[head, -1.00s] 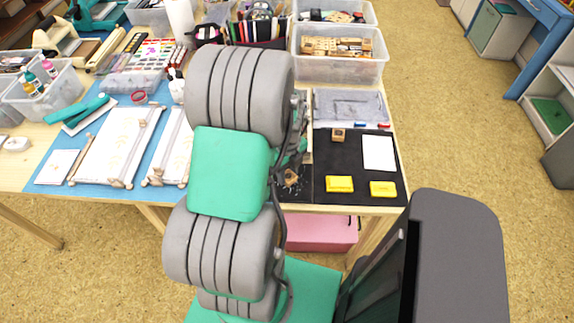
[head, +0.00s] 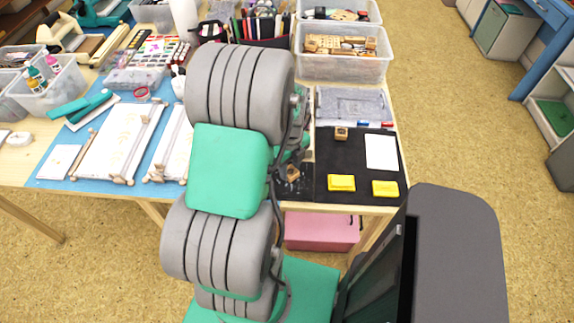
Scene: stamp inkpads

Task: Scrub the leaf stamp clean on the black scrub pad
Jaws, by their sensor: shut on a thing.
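My gripper (head: 293,163) is mostly hidden behind my own arm, near the front edge of the table. It is shut on a small wooden stamp (head: 293,173), which shows just right of my arm. The stamp's face is hidden, so I cannot tell its design. A dark patch that looks like the black scrub pad (head: 291,188) lies under and around it, largely covered by my arm. I cannot tell whether the stamp touches it. A second wooden stamp (head: 341,134) stands on the black mat (head: 348,160) to the right.
Two yellow inkpads, one left (head: 341,183) and one right (head: 385,188), lie at the mat's front. A white card (head: 381,152) lies behind them. A grey cloth-like sheet (head: 352,104) and clear bins (head: 342,65) stand further back. Framed scrolls (head: 119,143) lie to the left.

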